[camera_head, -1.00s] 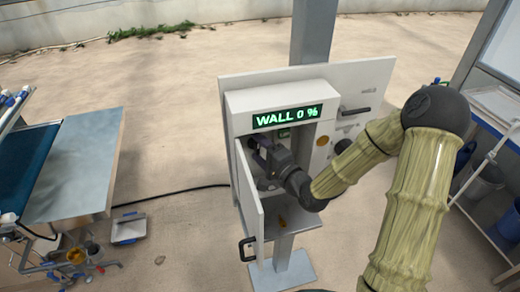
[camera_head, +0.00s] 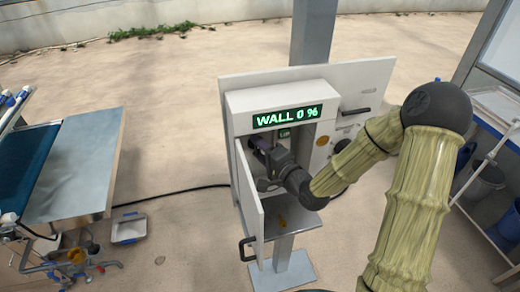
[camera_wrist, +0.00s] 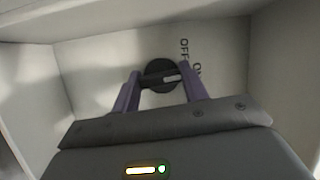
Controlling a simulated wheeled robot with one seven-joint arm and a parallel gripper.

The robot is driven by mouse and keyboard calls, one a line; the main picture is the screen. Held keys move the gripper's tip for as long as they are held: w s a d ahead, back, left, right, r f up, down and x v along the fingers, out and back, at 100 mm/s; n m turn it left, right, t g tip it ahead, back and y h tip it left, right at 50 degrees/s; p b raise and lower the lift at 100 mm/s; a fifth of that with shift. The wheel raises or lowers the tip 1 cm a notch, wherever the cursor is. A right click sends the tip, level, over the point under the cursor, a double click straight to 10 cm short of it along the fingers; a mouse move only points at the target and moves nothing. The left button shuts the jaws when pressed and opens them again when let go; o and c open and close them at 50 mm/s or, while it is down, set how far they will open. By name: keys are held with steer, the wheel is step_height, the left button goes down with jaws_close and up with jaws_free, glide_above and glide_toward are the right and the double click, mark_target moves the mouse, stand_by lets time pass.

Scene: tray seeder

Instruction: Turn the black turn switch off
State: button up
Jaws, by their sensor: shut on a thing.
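The black turn switch (camera_wrist: 160,67) is on the back wall inside the box, seen in the wrist view. It is round with a raised grip bar and a light pointer mark. The pointer mark points right, toward the printed letters beside the knob; "OFF" is above and a partly hidden "ON" is below it to the right. My gripper (camera_wrist: 160,82) is shut on the switch, one purple finger on each side of its bar. In the head view my gripper (camera_head: 262,146) reaches into the open box, and the switch is hidden behind it.
The white box (camera_head: 236,103) hangs on a panel on a grey post, with a green display (camera_head: 287,117) reading "WALL 0 %". Its open door (camera_head: 248,200) stands to the left of my gripper. A black handle (camera_head: 354,112) is on the panel's right. A bench (camera_head: 85,165) stands at left.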

steer(key=n+g+h, duration=0.1)
steer(key=n+h, duration=0.1)
steer(key=n, duration=0.2)
steer(key=shift+n+b, duration=0.3)
steer(key=shift+b, duration=0.1)
steer(key=n+h+b, duration=0.2)
steer(key=n+b, duration=0.1)
steer(key=shift+s+a+n, duration=0.1)
steer(key=shift+n, duration=0.2)
stand_by(0.3)
steer(key=o, duration=1)
steer(key=shift+r, duration=0.1)
steer(key=shift+b+v, duration=3.25)
steer(key=shift+v, duration=2.75)
